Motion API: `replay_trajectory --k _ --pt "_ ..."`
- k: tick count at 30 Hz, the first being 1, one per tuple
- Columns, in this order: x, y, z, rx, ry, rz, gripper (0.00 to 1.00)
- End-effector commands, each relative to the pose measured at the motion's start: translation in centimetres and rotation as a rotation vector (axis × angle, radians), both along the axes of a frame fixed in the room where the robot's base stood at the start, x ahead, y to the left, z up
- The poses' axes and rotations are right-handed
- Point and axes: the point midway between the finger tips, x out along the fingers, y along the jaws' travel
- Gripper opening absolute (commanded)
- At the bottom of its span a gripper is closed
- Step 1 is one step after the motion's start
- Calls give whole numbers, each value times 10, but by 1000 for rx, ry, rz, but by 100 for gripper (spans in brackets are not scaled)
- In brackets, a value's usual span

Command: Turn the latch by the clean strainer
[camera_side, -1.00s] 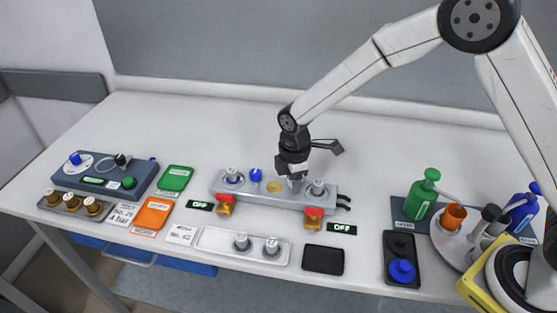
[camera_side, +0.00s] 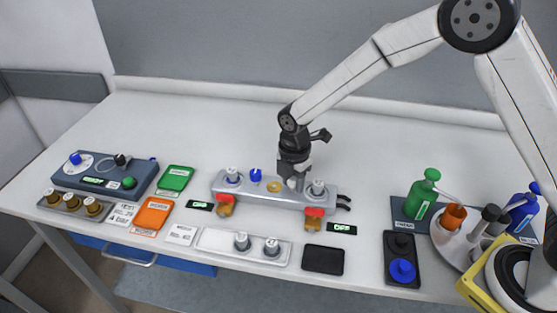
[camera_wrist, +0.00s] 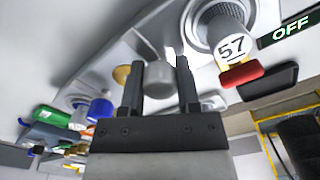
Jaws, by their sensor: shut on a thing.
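My gripper (camera_side: 292,182) points down over the grey manifold (camera_side: 255,199), between the gold disc (camera_side: 274,187) and the right-hand capped strainer (camera_side: 318,188). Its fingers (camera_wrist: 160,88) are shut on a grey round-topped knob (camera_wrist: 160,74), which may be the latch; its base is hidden. The right-hand strainer's number 57 cap (camera_wrist: 233,45) shows beside the fingers in the wrist view. A second capped strainer (camera_side: 232,175) sits at the manifold's left end, with a blue knob (camera_side: 255,175) next to it. I cannot tell which strainer is clean.
Red-handled valves (camera_side: 314,213) project from the manifold's front, with OFF signs (camera_side: 342,228) beside them. The table behind the manifold is clear.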

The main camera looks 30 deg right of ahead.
Motion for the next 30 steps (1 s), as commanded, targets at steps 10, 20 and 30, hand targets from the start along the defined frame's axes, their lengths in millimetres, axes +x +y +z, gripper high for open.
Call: replay_trajectory --k 10,20,30 --pt "0 1 0 1 -1 -4 65" --pt "0 0 5 1 -2 -6 65" --pt "0 0 28 1 -2 -6 65"
